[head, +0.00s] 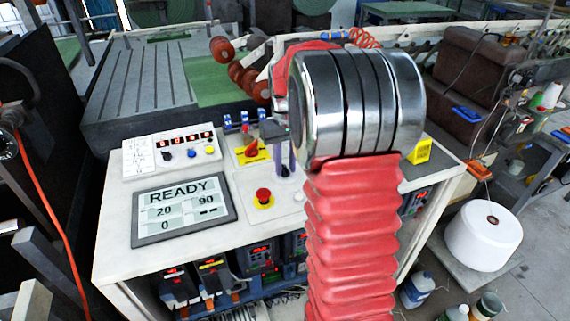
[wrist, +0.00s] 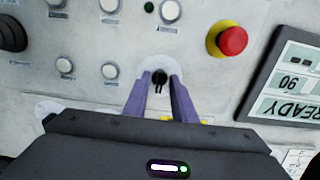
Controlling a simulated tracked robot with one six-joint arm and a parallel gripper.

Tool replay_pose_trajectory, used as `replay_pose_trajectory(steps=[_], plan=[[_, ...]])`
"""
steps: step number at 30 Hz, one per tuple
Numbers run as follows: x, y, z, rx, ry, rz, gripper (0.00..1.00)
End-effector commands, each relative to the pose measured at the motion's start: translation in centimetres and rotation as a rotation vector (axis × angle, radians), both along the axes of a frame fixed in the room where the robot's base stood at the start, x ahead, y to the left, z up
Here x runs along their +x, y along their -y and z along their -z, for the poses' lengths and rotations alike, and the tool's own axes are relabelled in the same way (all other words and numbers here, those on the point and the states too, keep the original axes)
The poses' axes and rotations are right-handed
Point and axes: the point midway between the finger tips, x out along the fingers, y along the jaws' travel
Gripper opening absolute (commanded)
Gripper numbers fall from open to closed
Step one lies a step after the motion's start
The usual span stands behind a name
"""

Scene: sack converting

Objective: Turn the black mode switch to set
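The black mode switch (wrist: 159,78) sits on a pale round plate on the white panel, in the middle of the wrist view. My gripper (wrist: 161,76) has its two purple fingers pointing at the panel, one on each side of the switch. The fingertips are apart, with a narrow gap seeming to show beside the knob, so it looks open and not clamped. In the head view my gripper (head: 284,164) is over the console, largely hidden behind my arm. The switch's pointing direction and labels are too small to read.
A red emergency stop (wrist: 232,40) on a yellow collar is right of the switch in the wrist view. A display (head: 184,208) reads READY. A red rotary switch (head: 252,148) stands near my gripper. White buttons (wrist: 110,71) lie left of the switch.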

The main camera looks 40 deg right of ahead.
Motion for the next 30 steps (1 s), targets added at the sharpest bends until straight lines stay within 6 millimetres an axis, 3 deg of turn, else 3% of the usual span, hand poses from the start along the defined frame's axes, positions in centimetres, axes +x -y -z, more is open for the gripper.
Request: replay_pose_trajectory(steps=[10, 30], plan=[[0.0, 0.02, -0.04, 0.0, 0.0, 0.0, 0.0], [-0.01, -0.01, -0.06, 0.002, 0.001, -0.088, 0.0]])
